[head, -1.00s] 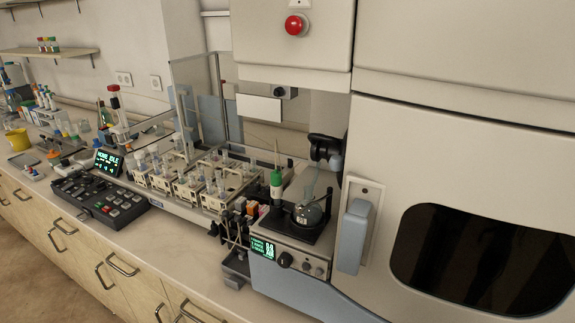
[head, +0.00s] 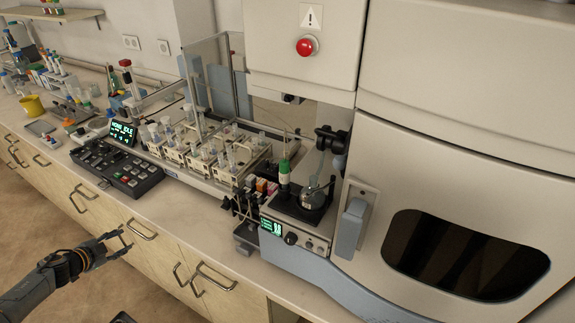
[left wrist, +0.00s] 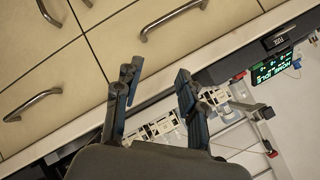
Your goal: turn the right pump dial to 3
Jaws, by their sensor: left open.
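The pump unit (head: 300,241) with a small green-lit display (head: 271,227) stands on the bench, right of centre in the head view. Its front has a black round dial (head: 290,238) and smaller knobs (head: 309,245) to the right of it. The dial markings are too small to read. My left gripper (head: 127,239) is open and empty, in front of the drawers at lower left, well apart from the pump unit. Its spread fingers also show in the left wrist view (left wrist: 155,80), with nothing between them. My right gripper is not seen.
A black keypad (head: 115,169) and sample racks (head: 212,152) stand on the bench left of the pump. A small dark stand (head: 245,233) is close beside it. The cabinet with a blue handle (head: 350,228) is to the right. Drawer handles (head: 214,279) stick out below the bench edge.

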